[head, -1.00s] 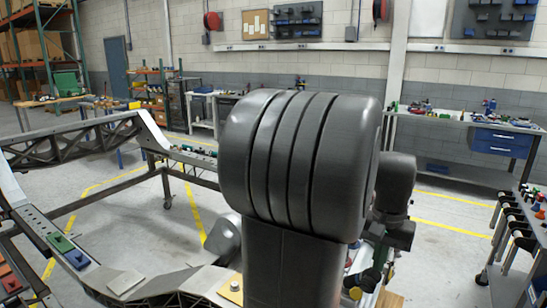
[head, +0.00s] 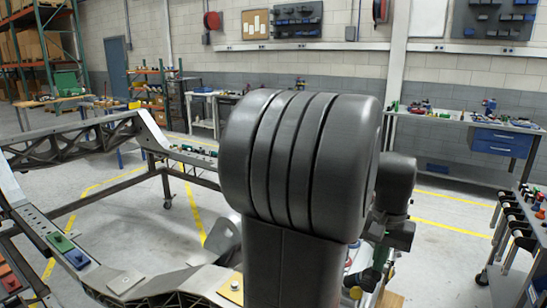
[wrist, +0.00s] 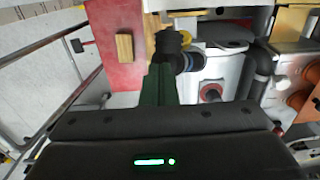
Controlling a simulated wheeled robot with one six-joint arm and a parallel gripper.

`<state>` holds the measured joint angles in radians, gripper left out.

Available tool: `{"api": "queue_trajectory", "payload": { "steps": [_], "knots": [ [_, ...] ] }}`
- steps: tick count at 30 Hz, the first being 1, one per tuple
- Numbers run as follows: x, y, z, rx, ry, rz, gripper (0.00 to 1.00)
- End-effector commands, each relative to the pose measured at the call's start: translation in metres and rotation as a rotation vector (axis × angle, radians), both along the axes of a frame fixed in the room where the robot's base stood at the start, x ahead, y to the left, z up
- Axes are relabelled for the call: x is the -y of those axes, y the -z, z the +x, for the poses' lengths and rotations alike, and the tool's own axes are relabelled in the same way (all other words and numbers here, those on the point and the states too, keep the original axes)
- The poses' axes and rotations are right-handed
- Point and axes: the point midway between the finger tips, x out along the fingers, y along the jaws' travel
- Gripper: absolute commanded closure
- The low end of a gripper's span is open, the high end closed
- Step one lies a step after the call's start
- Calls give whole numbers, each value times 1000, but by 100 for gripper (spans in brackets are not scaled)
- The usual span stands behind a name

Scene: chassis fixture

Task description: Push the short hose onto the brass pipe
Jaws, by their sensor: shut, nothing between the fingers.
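My gripper (wrist: 163,72) shows in the wrist view as dark green fingers held together, with nothing between them. A short black cylinder (wrist: 170,42) stands just beyond the fingertips; it may be the short hose, but I cannot tell whether it touches them. A yellow ring (wrist: 186,43) and a blue ring (wrist: 196,62) lie close to its right. I cannot make out the brass pipe with certainty. In the head view my own arm covers most of the work area.
In the wrist view a red panel (wrist: 112,55) with a wooden block (wrist: 125,48) is left of the fingers. Orange-brown fittings (wrist: 300,103) and a dark bent pipe (wrist: 262,70) crowd the right. In the head view the chassis frame (head: 75,145) spans the left, with open floor beyond.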

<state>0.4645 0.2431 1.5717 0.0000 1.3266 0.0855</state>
Motion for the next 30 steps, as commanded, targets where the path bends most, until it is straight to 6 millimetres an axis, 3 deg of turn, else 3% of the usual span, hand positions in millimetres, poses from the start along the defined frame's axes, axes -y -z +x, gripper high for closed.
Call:
{"api": "queue_trajectory", "payload": {
  "steps": [18, 30],
  "knots": [
    [0, 10, 0, -2, 0, 2, 100],
    [0, -29, 0, -2, 0, 1, 100]
  ]
}}
